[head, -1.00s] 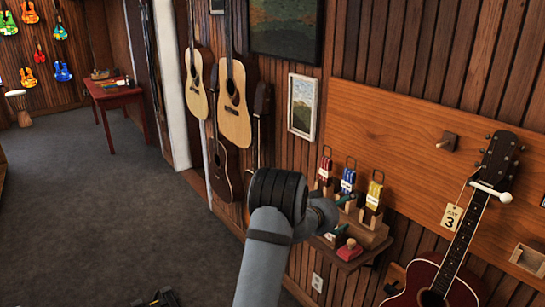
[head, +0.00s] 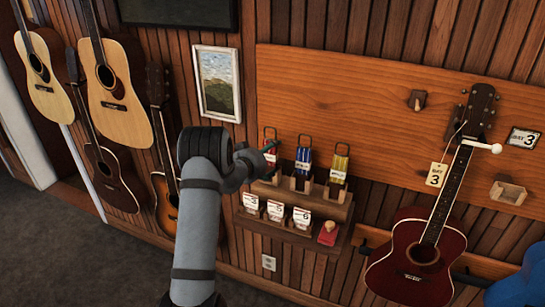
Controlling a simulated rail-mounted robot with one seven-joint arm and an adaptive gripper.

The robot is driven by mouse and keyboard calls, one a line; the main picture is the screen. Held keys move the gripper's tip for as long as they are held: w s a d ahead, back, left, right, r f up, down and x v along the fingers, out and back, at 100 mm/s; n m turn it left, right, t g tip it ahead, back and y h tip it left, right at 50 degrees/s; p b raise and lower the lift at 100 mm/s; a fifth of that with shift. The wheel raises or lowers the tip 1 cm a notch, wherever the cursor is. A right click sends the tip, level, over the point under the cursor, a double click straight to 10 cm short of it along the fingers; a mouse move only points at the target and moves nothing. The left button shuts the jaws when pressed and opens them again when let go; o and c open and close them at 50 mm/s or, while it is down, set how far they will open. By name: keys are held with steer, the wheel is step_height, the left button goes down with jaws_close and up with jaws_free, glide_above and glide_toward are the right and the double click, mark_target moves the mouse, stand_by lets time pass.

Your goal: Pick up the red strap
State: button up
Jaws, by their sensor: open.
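The red strap (head: 270,160) is bundled at the left end of the upper step of a small wooden wall shelf, beside a blue strap (head: 303,163) and a yellow strap (head: 338,172). Each hangs or stands at a dark loop-topped holder. My gripper (head: 271,147) is open and small in the view, at the end of my grey arm, just in front of the red strap and overlapping it. Part of the red strap is hidden behind it. I cannot tell whether they touch.
The stepped shelf (head: 340,211) carries several numbered white cards and a small red item (head: 327,234) on its lower level. A dark red guitar (head: 415,257) hangs to the right, with a price tag (head: 437,174). Several guitars hang at left.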

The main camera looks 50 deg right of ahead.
mark_target(272, 152)
steer(key=shift+d+p, duration=0.45)
steer(key=shift+d, duration=0.1)
steer(key=p+x, duration=0.3)
steer(key=x, duration=0.1)
steer(key=shift+w+d+f, duration=0.1)
steer(key=shift+w+d, duration=0.05)
steer(key=shift+d, duration=0.15)
steer(key=shift+a, duration=0.15)
steer(key=shift+c, duration=0.3)
steer(key=shift+c, duration=0.5)
jaws_close()
